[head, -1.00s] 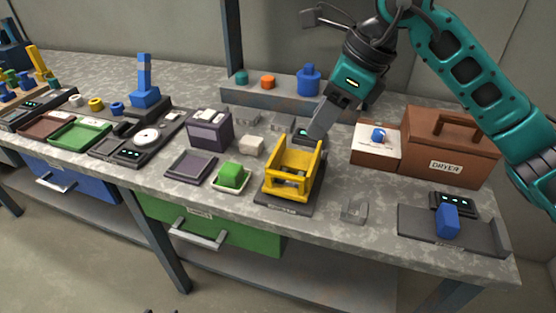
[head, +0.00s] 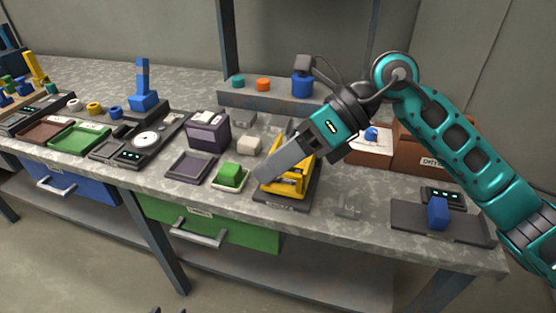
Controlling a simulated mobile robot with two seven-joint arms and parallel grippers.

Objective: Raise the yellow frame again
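The yellow frame (head: 289,188) stands on its dark base (head: 285,203) near the bench's front edge, right of the green block (head: 230,174). It looks low, with a sloping outline. Its upper left part is hidden behind my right gripper. My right gripper (head: 262,172) reaches in from the right, and its grey fingers point down-left across the frame. The fingers show side-on and overlap, so I cannot tell whether they are open or touch the frame. My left gripper is not in view.
A brown dryer box (head: 420,153) is at the right, behind a dark tray (head: 408,218) with a blue block (head: 438,213). A small grey bracket (head: 348,206) sits right of the frame.

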